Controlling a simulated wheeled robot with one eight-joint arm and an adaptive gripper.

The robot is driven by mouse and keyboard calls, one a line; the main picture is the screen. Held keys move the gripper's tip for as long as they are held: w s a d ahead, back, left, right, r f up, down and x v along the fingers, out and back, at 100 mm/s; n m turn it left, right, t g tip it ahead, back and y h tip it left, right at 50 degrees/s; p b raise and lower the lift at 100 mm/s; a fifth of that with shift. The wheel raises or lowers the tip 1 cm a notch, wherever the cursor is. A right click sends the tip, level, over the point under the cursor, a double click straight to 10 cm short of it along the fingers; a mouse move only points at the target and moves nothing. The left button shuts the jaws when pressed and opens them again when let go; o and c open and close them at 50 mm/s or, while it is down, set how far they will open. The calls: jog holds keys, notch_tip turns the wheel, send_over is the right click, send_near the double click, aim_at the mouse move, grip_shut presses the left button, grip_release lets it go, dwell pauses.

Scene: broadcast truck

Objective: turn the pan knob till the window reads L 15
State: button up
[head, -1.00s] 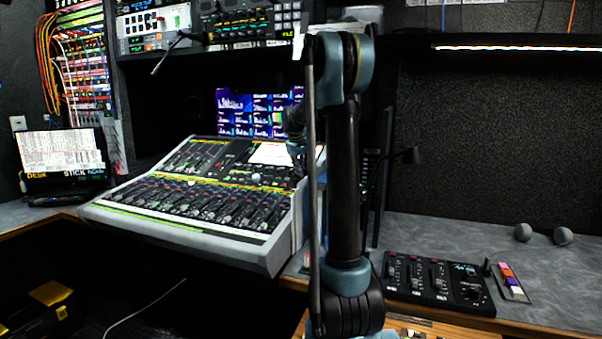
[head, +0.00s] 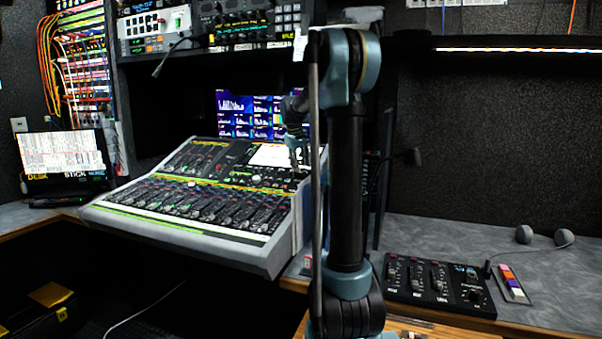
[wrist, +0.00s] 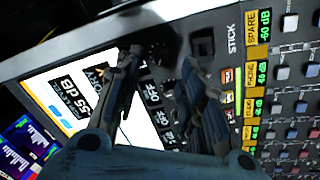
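The mixing console (head: 190,245) stands left of centre in the head view, its sloped panel full of faders and keys. In the wrist view its panel (wrist: 222,55) lies tilted, with a bright screen (wrist: 62,88) and yellow and green level windows (wrist: 258,25), one reading SPARE -60 dB. A dark round knob (wrist: 158,52) shows between and just beyond my fingertips; I cannot read a pan label or an L/R value. My gripper (wrist: 162,62) is open over the panel, its fingers apart; contact cannot be told. In the head view it is small and partly hidden by my arm.
A multiview monitor (head: 250,113) stands behind the console. A small black control box (head: 437,285) lies on the right counter beside a coloured key strip (head: 511,283). Rack gear (head: 245,25) hangs above. The grey counter (head: 450,235) behind the box is mostly clear.

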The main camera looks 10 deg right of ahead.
jog(key=v, duration=0.7)
jog(key=shift+r, duration=0.35)
jog(key=shift+a, duration=0.1)
